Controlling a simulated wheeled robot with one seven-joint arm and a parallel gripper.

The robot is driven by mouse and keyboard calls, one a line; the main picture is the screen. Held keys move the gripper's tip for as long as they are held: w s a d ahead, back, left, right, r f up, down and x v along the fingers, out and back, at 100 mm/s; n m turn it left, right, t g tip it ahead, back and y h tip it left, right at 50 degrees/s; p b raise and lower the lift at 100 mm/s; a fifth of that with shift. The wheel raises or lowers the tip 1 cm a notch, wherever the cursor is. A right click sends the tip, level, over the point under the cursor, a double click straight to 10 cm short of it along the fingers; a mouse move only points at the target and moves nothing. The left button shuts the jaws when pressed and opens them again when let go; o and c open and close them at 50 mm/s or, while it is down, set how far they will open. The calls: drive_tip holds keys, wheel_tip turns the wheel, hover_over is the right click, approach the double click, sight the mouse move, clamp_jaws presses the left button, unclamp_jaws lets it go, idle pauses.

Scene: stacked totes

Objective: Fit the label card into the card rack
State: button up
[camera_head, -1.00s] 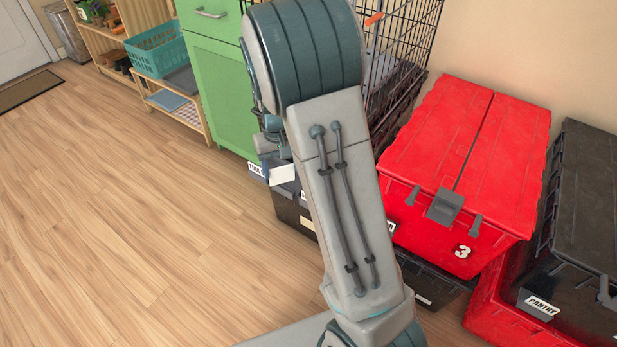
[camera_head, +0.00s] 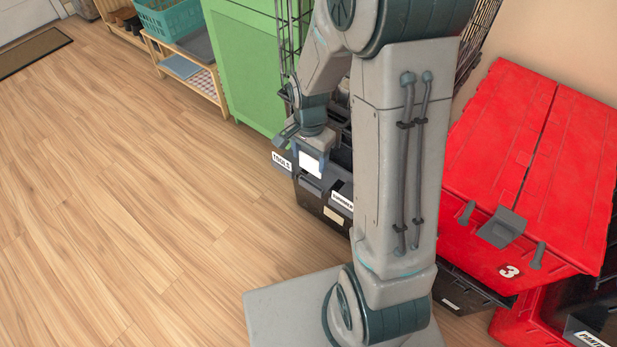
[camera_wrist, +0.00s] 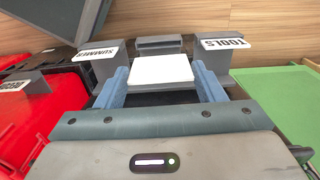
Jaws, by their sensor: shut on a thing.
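My gripper (camera_head: 311,158) is shut on a white label card (camera_head: 311,164), with no print visible on it. In the wrist view the card (camera_wrist: 161,70) lies between the two blue fingers. The card rack (camera_head: 316,184) is grey, at the front of a black tote. In the wrist view its middle holder (camera_wrist: 159,43) lies just beyond the card, between a TOOLS card (camera_wrist: 223,43) and a SUMMER card (camera_wrist: 97,54). The card is in front of or above the middle holder; I cannot tell whether they touch.
A red lidded tote (camera_head: 526,165) marked 3 stands to the right of my arm, with a dark tote labelled PANTRY (camera_head: 590,340) at its lower right. A green cabinet (camera_head: 240,65) is behind the rack. The wooden floor (camera_head: 120,200) on the left is clear.

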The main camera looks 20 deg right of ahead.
sight(311, 168)
drive_tip(key=f, duration=0.2)
drive_tip(key=f+b, duration=0.1)
drive_tip(key=f, duration=0.1)
drive_tip(key=shift+d+f, duration=0.2)
drive_tip(key=shift+f, duration=0.15)
drive_tip(key=shift+f+b, duration=0.75)
drive_tip(key=shift+f, duration=0.85)
drive_tip(key=shift+c, duration=0.3)
drive_tip(key=shift+f, duration=0.15)
drive_tip(key=o, duration=1)
